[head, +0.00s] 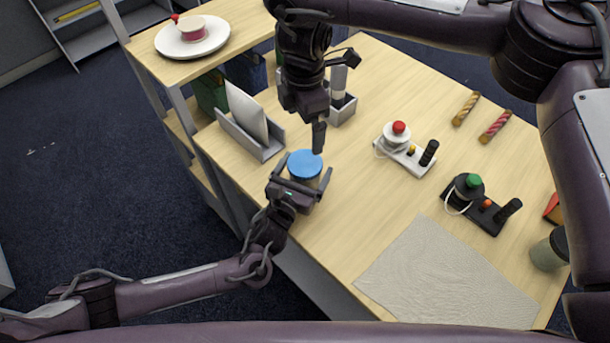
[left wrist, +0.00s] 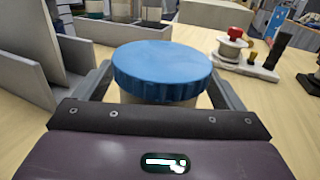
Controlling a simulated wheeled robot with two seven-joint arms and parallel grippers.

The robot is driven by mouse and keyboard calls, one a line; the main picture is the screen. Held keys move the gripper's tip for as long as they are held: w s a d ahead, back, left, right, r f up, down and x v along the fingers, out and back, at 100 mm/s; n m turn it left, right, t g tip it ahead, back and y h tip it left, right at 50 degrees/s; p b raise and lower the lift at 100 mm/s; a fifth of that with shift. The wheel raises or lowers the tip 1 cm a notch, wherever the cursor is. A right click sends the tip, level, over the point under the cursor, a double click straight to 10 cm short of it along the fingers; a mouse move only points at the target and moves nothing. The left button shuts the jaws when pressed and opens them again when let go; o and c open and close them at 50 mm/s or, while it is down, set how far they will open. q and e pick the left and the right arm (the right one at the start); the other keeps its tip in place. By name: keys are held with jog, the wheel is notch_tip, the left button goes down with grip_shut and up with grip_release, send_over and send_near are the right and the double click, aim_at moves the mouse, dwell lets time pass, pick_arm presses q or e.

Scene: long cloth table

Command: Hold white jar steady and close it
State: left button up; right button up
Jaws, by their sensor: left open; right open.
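The white jar (left wrist: 199,101) stands upright on the table and has a blue lid (head: 305,165) on top. In the left wrist view the blue lid (left wrist: 161,68) fills the middle and covers most of the jar. I cannot tell how tightly the lid sits. My left gripper (head: 302,180) is open, low at the jar, with one finger on each side of it. My right gripper (head: 318,138) points down just above and behind the lid. It is open and looks apart from the lid, though its fingers overlap in the head view.
A grey holder (head: 262,150) with a white panel stands left of the jar. A grey caddy (head: 343,112) stands behind. A white device with a red knob (head: 399,128) and a black device with a green knob (head: 474,182) lie right. A pale cloth (head: 440,275) covers the front.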

pick_arm(q)
jog(key=b+v, duration=0.1)
jog(key=v, duration=0.5)
jog(key=shift+s+a+f, duration=0.1)
jog(key=shift+s+a, duration=0.05)
jog(key=shift+s, duration=0.05)
jog(key=shift+s+a, duration=0.15)
jog(key=shift+s, duration=0.35)
